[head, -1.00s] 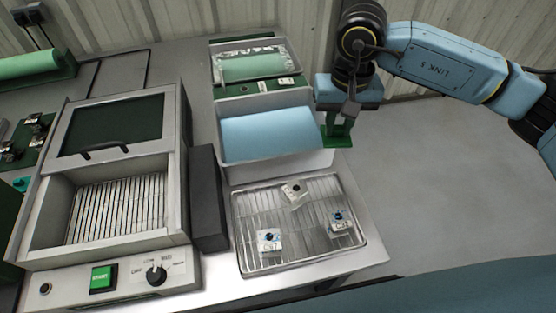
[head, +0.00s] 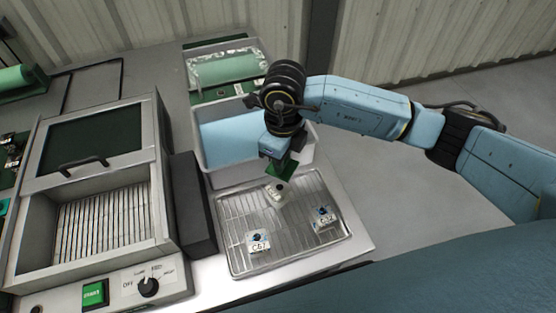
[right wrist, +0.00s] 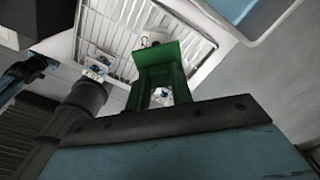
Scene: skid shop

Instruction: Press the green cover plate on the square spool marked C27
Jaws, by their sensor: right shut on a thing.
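My right gripper (head: 276,153) is shut on a green plate-like piece (head: 282,169), held above the far part of the wire rack tray (head: 233,215). The green piece (right wrist: 158,55) also fills the middle of the right wrist view. Three small pale items lie on the rack. One, with a dark centre (head: 278,193), is just below the green piece; I cannot tell whether they touch. Two with blue centres and labels stand nearer: one at left (head: 258,241), one at right (head: 324,217). Their labels begin with C, but the digits are too small to read surely.
A grey bin with a blue lining (head: 226,142) stands behind the rack. A dark block (head: 191,205) and a machine with a wire-floored chamber (head: 105,215) and green button (head: 95,294) are at left. Floor lies open to the right.

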